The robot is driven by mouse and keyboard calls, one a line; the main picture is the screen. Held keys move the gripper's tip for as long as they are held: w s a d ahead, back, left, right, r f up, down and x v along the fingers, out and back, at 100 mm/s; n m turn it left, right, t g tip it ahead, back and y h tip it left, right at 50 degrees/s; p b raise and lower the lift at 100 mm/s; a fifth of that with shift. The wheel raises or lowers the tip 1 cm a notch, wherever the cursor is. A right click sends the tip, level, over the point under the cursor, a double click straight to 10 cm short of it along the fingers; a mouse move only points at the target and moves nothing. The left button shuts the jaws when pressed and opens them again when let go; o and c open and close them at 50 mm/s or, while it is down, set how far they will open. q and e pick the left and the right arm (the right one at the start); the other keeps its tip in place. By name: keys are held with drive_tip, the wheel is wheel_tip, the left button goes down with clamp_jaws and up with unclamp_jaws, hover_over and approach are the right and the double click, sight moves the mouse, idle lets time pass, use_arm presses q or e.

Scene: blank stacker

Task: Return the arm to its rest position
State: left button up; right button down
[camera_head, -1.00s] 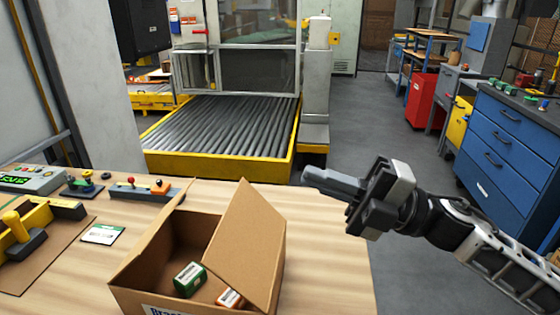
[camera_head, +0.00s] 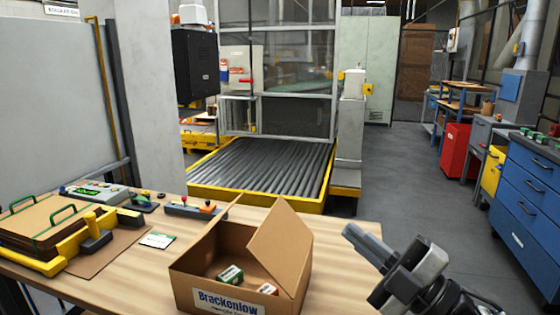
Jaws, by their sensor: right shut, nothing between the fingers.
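My right gripper (camera_head: 362,240) comes in from the lower right, shut and empty, beside the right edge of the wooden table (camera_head: 345,262). It is to the right of an open cardboard box (camera_head: 199,270) and apart from it. The box has its flaps up and holds a green-and-white carton (camera_head: 230,275) and a smaller orange-and-white carton (camera_head: 267,289). My left gripper is not in view.
On the table's left are a yellow tool (camera_head: 95,237), a card (camera_head: 157,240) and control boxes (camera_head: 92,192). A roller conveyor (camera_head: 270,166) with a yellow frame stands behind. Blue drawers (camera_head: 530,205) stand at the right. Grey floor (camera_head: 412,185) lies clear between.

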drive_tip(key=s+d+f+m+g+h, duration=0.1)
drive_tip(key=s+d+f+m+h, duration=0.15)
drive_tip(key=f+m+h, duration=0.5)
drive_tip(key=s+d+f+m+h, duration=0.1)
drive_tip(key=d+f+m+h, duration=0.3)
drive_tip(key=f+m+h, duration=0.4)
drive_tip(key=s+d+f+m+g, duration=0.1)
drive_tip(key=s+f+m+g, duration=0.2)
drive_tip(key=s+f+g, duration=0.45)
drive_tip(key=s+d+f+m+g, duration=0.1)
drive_tip(key=s+f+m+g, duration=0.3)
drive_tip(key=s, duration=0.7)
drive_tip(key=w+a+f+n+t+y, duration=0.2)
drive_tip(key=w+a+f+t, duration=0.3)
drive_tip(key=f+t, duration=0.3)
drive_tip(key=shift+w+a, duration=0.3)
drive_tip(key=shift+w, duration=0.1)
drive_tip(key=shift+f+y, duration=0.1)
drive_tip(key=shift+y, duration=0.15)
